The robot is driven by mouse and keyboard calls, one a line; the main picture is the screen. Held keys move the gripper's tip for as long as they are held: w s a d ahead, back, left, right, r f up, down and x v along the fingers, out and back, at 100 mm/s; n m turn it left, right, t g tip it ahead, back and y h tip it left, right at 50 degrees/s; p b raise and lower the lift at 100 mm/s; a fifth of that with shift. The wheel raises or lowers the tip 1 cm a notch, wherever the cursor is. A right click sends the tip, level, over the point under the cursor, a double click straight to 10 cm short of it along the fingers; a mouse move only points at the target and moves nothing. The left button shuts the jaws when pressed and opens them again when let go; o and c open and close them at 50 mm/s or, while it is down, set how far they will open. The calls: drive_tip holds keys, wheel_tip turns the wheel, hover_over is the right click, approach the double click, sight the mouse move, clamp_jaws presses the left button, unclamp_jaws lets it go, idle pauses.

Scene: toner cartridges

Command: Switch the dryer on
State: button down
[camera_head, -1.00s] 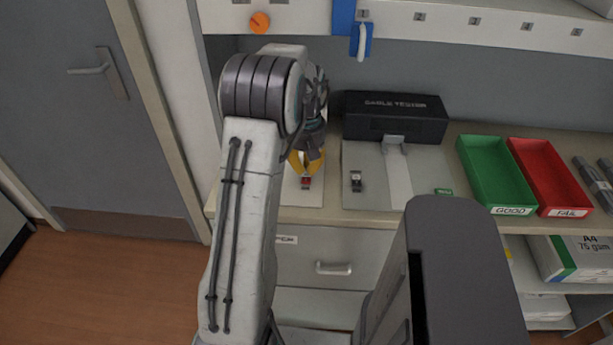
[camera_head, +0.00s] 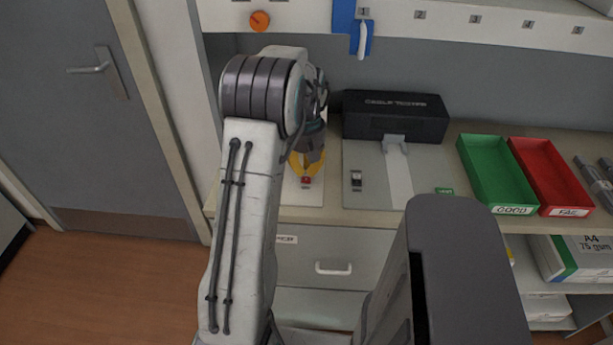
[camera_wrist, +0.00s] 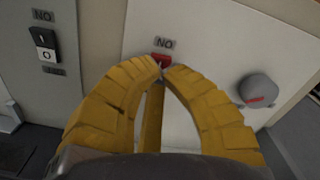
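A red switch (camera_head: 306,181) sits on a white panel at the left end of the bench. In the wrist view the red switch (camera_wrist: 161,58) is directly beyond the fingertips, below an upside-down ON label (camera_wrist: 165,43). The white panel (camera_wrist: 205,38) also carries a round grey knob (camera_wrist: 258,90) with a red mark. My gripper (camera_head: 305,173) points down at the switch. Its yellow fingertips (camera_wrist: 162,68) come together at the near edge of the switch, with nothing seen between them. Whether they touch it is unclear. My arm hides much of the panel in the head view.
Right of the panel, a grey plate (camera_head: 370,200) carries a black-and-white switch (camera_head: 356,180), also visible in the wrist view (camera_wrist: 45,45). Behind it stands a black cable tester (camera_head: 395,120). Green (camera_head: 510,209) and red (camera_head: 568,212) trays lie farther right. A blue hook (camera_head: 345,20) hangs above.

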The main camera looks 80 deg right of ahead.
sight(306, 179)
drive_tip(key=shift+f+b, duration=1)
drive_tip(key=shift+f, duration=0.5)
idle(0.8)
drive_tip(key=shift+r, duration=0.1)
drive_tip(key=shift+r+p, duration=2.9)
drive_tip(key=shift+r, duration=0.6)
